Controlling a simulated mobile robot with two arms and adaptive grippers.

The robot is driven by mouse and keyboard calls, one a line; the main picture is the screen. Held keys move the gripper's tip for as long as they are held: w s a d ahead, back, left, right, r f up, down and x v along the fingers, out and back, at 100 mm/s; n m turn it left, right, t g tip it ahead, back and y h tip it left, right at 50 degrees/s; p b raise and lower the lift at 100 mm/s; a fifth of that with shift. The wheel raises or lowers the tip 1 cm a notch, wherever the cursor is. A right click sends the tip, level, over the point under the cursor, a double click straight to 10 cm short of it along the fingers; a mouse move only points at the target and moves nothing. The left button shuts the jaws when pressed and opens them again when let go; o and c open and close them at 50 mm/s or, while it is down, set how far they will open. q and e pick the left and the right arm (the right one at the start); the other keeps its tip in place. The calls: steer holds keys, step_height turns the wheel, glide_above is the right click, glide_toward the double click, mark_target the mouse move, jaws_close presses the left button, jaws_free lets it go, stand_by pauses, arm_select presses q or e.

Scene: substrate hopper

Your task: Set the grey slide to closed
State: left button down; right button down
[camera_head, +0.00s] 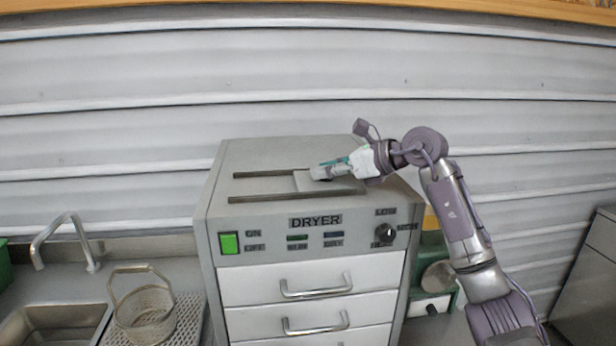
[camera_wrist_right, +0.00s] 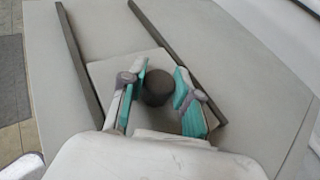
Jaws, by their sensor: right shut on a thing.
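The grey slide (camera_head: 304,182) is a flat plate on top of the dryer, lying between two dark parallel rails. It sits toward the right part of the rails in the head view. In the right wrist view the slide (camera_wrist_right: 108,68) carries a dark round knob (camera_wrist_right: 157,87). My right gripper (camera_head: 322,172) reaches in from the right over the slide. In the wrist view its teal-padded fingers (camera_wrist_right: 158,95) stand on either side of the knob, shut on it. My left gripper is not in view.
The dryer (camera_head: 300,260) has a green switch (camera_head: 229,243), a dark dial (camera_head: 386,233) and drawers with handles on its front. A sink with a tap (camera_head: 66,240) and a wire basket (camera_head: 145,312) stand at left. A ribbed wall is behind.

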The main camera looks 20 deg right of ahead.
steer(key=shift+d+r, duration=0.1)
steer(key=shift+r, duration=0.1)
steer(key=c, duration=1.1)
jaws_free()
steer(key=shift+o, duration=1.4)
steer(key=shift+d+f, duration=0.15)
steer(key=shift+d, duration=0.1)
steer(key=shift+s, duration=0.25)
steer(key=v, duration=1.1)
steer(key=shift+s+d, duration=0.2)
steer(key=shift+s, duration=0.05)
